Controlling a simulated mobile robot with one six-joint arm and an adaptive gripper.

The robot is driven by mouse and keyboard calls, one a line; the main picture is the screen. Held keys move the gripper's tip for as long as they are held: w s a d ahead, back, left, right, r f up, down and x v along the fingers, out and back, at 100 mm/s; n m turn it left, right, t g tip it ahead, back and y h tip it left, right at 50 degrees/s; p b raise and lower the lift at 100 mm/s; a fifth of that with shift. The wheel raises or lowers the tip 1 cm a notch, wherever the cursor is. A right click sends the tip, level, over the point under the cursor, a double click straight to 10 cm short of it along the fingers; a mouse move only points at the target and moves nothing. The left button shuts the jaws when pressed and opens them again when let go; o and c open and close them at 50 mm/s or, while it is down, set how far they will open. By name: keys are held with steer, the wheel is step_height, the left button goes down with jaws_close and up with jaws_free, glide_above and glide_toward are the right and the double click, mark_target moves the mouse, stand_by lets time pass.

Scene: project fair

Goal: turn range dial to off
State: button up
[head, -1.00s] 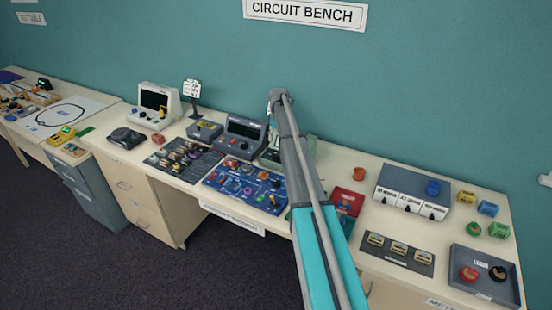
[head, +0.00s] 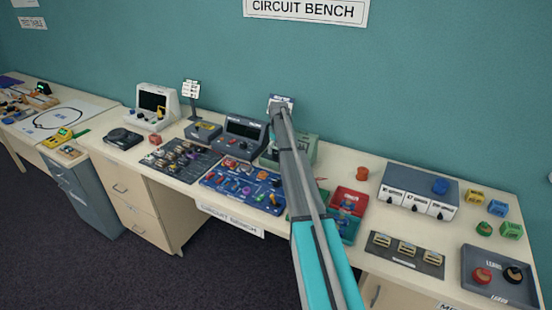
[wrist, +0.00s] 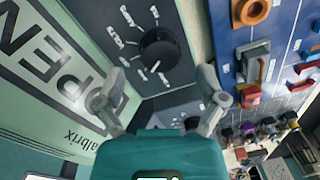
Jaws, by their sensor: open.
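The range dial (wrist: 158,48) is a round black knob on a dark grey panel, in the upper middle of the wrist view. Small white labels and tick marks surround it, tilted and hard to read; I cannot tell its setting. My gripper (wrist: 161,80) is open in the wrist view, its two grey fingers spread apart. The dial lies between and beyond the fingertips, with nothing held. In the head view my arm covers this spot, so the dial and gripper cannot be made out there.
A blue circuit board (wrist: 285,70) with several parts lies right. In the head view, a grey meter (head: 243,138) stands left of my arm, and a red tray (head: 350,199) right.

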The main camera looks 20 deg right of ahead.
steer(key=shift+f+b, duration=0.9)
steer(key=shift+f, duration=0.3)
steer(key=shift+c, duration=0.3)
steer(key=c, duration=1.1)
